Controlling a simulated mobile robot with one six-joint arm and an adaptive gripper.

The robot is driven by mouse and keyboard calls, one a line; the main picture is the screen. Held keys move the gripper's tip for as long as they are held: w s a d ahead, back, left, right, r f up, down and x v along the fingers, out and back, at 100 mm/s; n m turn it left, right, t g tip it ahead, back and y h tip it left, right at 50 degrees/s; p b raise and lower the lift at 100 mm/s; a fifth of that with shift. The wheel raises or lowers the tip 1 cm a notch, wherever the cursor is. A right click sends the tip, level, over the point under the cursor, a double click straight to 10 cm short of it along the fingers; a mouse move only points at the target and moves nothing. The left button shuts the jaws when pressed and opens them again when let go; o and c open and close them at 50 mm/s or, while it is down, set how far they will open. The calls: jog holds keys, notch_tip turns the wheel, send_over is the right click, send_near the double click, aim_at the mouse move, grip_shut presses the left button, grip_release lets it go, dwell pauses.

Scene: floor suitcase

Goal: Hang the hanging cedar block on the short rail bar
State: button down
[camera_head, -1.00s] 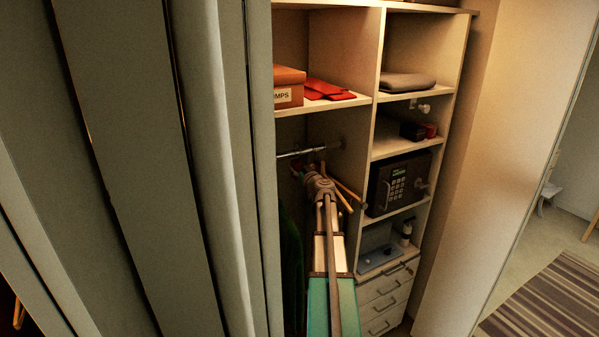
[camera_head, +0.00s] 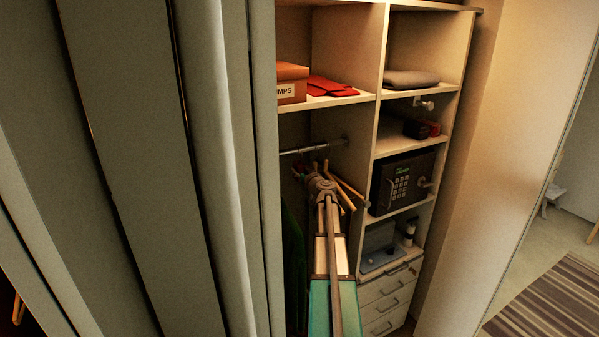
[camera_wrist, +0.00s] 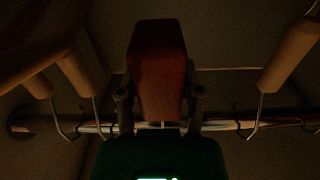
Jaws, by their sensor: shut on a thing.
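The cedar block (camera_wrist: 158,60), a reddish-brown tapered piece, fills the middle of the wrist view. My gripper (camera_wrist: 160,93) is shut on it, with one finger on each side. The short rail bar (camera_wrist: 225,126) runs across the wrist view behind the fingers. In the head view the rail (camera_head: 300,150) ends at the closet's divider wall, and my gripper (camera_head: 319,182) is just below and in front of it. The block's hook is hidden or too dark to make out. I cannot tell whether it touches the rail.
Wooden hangers (camera_wrist: 290,52) with metal hooks hang on both sides of the block. Dark green clothing (camera_head: 293,265) hangs at the lower left. A safe (camera_head: 402,182) and shelves stand to the right. A grey panel (camera_head: 225,170) closes off the left.

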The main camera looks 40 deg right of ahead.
jog(key=shift+f, duration=0.3)
dwell(0.5)
jog(key=shift+c, duration=0.9)
grip_release()
jog(key=shift+s, duration=0.1)
jog(key=v, duration=1.1)
jog(key=shift+s+a, duration=0.2)
jog(key=shift+s, duration=0.15)
